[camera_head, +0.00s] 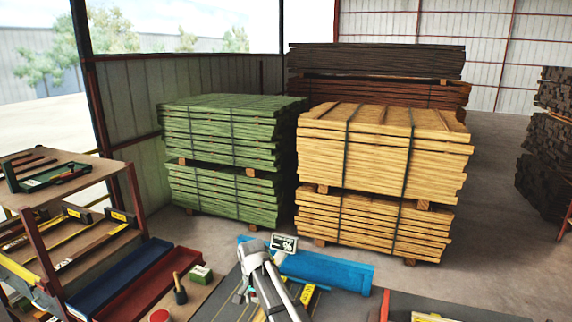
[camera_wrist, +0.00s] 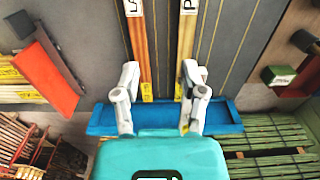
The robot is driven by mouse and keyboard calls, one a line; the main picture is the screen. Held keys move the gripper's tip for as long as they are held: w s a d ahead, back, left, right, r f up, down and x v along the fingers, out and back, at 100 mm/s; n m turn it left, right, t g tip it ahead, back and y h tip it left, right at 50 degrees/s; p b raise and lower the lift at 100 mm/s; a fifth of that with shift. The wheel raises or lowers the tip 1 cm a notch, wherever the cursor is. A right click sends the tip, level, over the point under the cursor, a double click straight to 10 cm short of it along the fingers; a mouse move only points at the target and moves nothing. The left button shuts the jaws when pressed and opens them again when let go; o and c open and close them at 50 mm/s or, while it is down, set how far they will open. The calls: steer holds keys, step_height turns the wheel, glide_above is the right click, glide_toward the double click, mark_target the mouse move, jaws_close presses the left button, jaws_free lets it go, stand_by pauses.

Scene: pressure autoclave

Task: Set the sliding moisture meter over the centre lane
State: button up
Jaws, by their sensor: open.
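A small dark display with a "%" sign (camera_head: 284,243), seemingly the moisture meter's readout, stands beside my arm in the head view; the meter's body is not clear. The dark lane bench (camera_wrist: 235,45) has thin yellow lines in the wrist view. Two narrow wooden strips, a left one (camera_wrist: 143,50) and a right one (camera_wrist: 186,45), lie on it with lettered white labels. My gripper (camera_wrist: 160,70) is open, its fingers apart above the strips, with nothing seen between them. Which lane is the centre one I cannot tell.
A blue trough (camera_head: 345,272) runs along the bench end, also in the wrist view (camera_wrist: 222,113). Green (camera_head: 225,140) and yellow (camera_head: 385,150) timber stacks stand behind. A tool shelf (camera_head: 60,185), a red tray (camera_head: 150,290) and a small green box (camera_head: 200,275) are left.

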steer(key=s+d+f+n+b, duration=0.1)
steer(key=s+d+f+b, duration=0.2)
steer(key=s+d, duration=0.2)
steer(key=s+d+f+n+b, duration=0.1)
steer(key=s+d+f+b, duration=0.2)
steer(key=d, duration=0.9)
steer(key=s+d+f+n+b, duration=0.2)
steer(key=s+d+f+b, duration=0.1)
steer(key=s+d, duration=0.5)
steer(key=shift+d+f, duration=0.25)
steer(key=shift+d, duration=0.45)
